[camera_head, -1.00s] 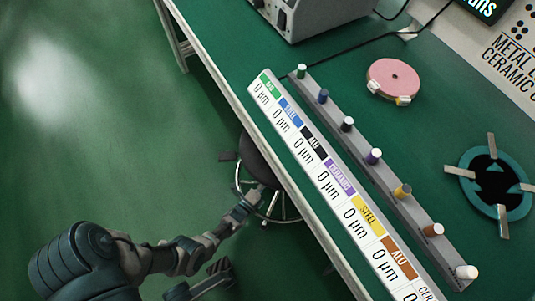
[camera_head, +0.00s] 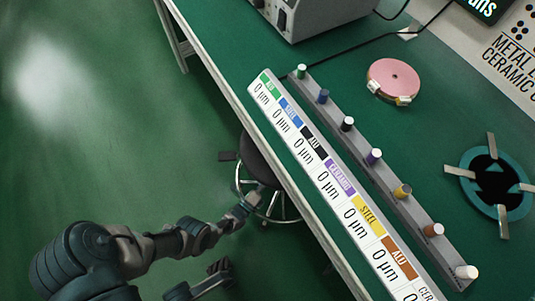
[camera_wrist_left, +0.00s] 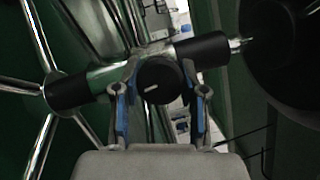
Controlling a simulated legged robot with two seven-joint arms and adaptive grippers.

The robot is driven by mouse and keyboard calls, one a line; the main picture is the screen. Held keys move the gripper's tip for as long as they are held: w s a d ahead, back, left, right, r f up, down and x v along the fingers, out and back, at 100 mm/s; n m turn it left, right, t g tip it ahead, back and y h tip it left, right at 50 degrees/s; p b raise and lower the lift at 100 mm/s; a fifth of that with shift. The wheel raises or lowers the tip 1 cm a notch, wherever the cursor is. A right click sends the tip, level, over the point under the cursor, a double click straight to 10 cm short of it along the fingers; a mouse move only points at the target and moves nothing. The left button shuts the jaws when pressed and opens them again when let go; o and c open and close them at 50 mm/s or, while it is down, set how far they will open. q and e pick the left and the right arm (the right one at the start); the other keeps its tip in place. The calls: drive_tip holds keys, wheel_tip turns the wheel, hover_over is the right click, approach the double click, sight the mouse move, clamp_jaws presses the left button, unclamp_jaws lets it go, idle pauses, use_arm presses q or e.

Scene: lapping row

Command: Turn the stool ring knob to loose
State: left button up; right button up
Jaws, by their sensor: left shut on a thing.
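The stool (camera_head: 262,160) stands on the floor, partly under the bench edge, with a dark round seat and a chrome foot ring. In the left wrist view, the black round ring knob (camera_wrist_left: 160,80) has a short white mark that lies nearly level. My left gripper (camera_wrist_left: 160,103) is shut on the knob, with one blue-padded finger at each side of it. In the head view, my left gripper (camera_head: 247,204) is at the stool's ring, low beside the bench. The knob is too small to make out there.
The green bench (camera_head: 225,75) runs diagonally above the stool. On it are a labelled strip (camera_head: 318,172), a grey rail (camera_head: 395,178) of coloured knobs, a pink disc (camera_head: 393,78) and a teal ring (camera_head: 480,202). The floor on the left is clear.

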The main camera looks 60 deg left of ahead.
use_arm(q)
drive_tip(key=shift+w+d, duration=0.1)
drive_tip(key=shift+d, duration=0.25)
drive_tip(key=o, duration=1.1)
drive_tip(key=shift+c, duration=0.2)
drive_tip(key=shift+o, duration=0.5)
drive_tip(key=shift+a, duration=0.1)
drive_tip(key=shift+s+f, duration=0.1)
drive_tip(key=shift+s, duration=0.4)
drive_tip(key=v, duration=0.6)
drive_tip(key=shift+s+d, duration=0.2)
drive_tip(key=shift+d, duration=0.05)
